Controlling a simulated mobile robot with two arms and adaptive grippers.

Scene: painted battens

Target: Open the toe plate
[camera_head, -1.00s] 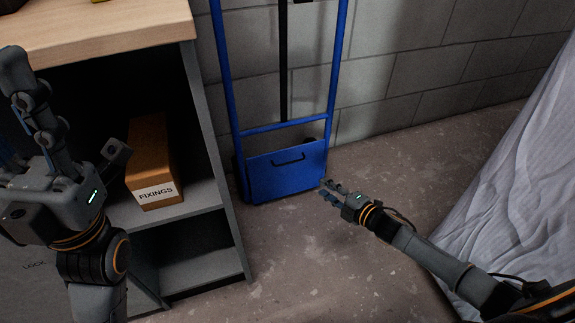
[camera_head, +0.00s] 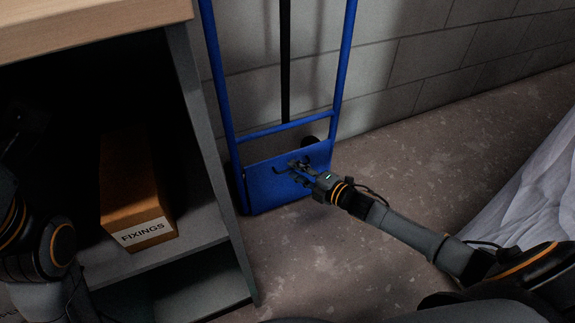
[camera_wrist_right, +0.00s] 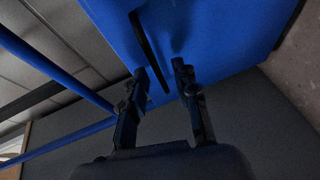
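The blue toe plate (camera_head: 270,188) stands folded up against the lower frame of a blue hand truck (camera_head: 222,85). A black handle is on its face; in the right wrist view the handle (camera_wrist_right: 148,48) crosses the blue plate (camera_wrist_right: 225,30). My right gripper (camera_head: 293,167) is at the plate's face, by the handle. In the right wrist view its two fingers (camera_wrist_right: 160,75) are apart, with the handle's near end between them. I cannot tell whether they touch it. My left arm is at the left edge; its gripper is dark and cut off.
A shelf unit (camera_head: 205,150) with a wooden top stands left of the hand truck and holds a box labelled FIXINGS (camera_head: 130,190). A block wall (camera_head: 430,60) is behind. A pale draped sheet (camera_head: 515,205) is at the right. The floor (camera_head: 300,260) before the plate is clear.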

